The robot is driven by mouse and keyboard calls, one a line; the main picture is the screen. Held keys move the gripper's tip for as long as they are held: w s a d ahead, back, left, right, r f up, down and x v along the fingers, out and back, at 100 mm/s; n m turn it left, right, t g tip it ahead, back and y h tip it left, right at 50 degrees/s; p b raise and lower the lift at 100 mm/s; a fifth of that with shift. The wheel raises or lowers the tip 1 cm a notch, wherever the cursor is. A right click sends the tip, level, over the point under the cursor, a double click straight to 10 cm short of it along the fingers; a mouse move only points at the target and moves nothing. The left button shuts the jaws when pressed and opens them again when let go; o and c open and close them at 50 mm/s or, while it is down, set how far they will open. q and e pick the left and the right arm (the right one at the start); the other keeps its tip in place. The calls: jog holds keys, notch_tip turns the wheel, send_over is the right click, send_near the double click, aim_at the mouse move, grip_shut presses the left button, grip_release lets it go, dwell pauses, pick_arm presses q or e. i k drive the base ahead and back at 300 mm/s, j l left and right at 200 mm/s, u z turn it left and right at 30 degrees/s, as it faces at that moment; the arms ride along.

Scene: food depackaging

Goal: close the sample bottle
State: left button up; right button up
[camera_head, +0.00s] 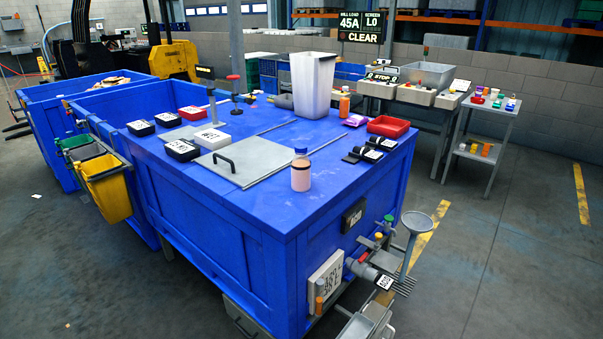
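A clear bottle (300,176) with pinkish-orange contents stands upright on the blue bin's flat top (330,215), right of the grey hatch plate. A blue cap-like piece (300,151) is at its mouth; I cannot tell whether it is screwed tight or only resting there. Neither my left nor my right gripper is in view.
A grey hatch plate (255,160) with a handle lies left of the bottle. Black and white labelled blocks (183,150), a red tray (388,127) and a white container (313,88) are around it. Valves and a funnel (416,223) stick out at the right end. The bin's front corner is clear.

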aim_at(300, 165)
jog(key=i+j+z, duration=0.15)
jog(key=j, duration=0.25)
jog(key=j+z, duration=0.2)
jog(key=j, duration=0.2)
jog(key=i+j+z, duration=0.35)
jog(key=j, duration=0.25)
jog(key=i+j+z, duration=0.2)
jog(key=i+j, duration=0.05)
jog(key=j, duration=0.05)
